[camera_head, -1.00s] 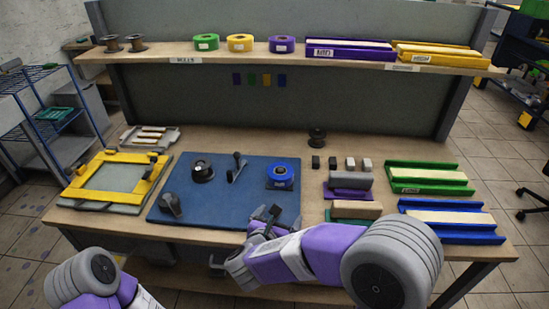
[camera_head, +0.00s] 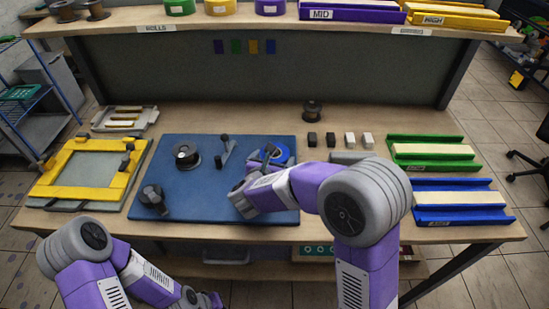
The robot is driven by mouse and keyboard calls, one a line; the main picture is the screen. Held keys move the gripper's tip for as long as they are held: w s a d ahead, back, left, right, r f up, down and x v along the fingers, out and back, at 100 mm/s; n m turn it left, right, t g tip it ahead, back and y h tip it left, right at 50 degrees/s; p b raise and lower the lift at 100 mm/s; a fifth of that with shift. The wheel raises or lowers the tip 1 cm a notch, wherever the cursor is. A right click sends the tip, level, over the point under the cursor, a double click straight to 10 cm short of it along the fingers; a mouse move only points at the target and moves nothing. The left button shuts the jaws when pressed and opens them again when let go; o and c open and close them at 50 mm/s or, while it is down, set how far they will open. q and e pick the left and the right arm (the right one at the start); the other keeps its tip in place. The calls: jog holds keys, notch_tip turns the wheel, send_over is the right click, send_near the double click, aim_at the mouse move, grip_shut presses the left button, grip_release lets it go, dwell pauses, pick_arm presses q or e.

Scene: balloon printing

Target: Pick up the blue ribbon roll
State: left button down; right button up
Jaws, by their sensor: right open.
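The blue ribbon roll (camera_head: 282,154) sits on the right rear part of the blue mat (camera_head: 180,206). It is partly hidden by my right gripper (camera_head: 268,153), which is over its left side. The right gripper is open; I cannot tell whether its fingers touch the roll. My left gripper (camera_head: 212,300) is low at the bottom edge of the view, in front of the table and away from the roll. Its fingers are too small and dark to read.
A black spool (camera_head: 186,154), a lever (camera_head: 226,152) and a dark device (camera_head: 152,199) share the mat. A yellow frame (camera_head: 88,196) lies left. Green (camera_head: 432,139) and blue trays (camera_head: 459,221) lie right. Small blocks (camera_head: 349,140) stand behind. A shelf (camera_head: 150,21) spans the back.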

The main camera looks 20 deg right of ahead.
jog(key=shift+c, duration=0.5)
jog(key=shift+w, duration=0.1)
jog(key=c, duration=0.6)
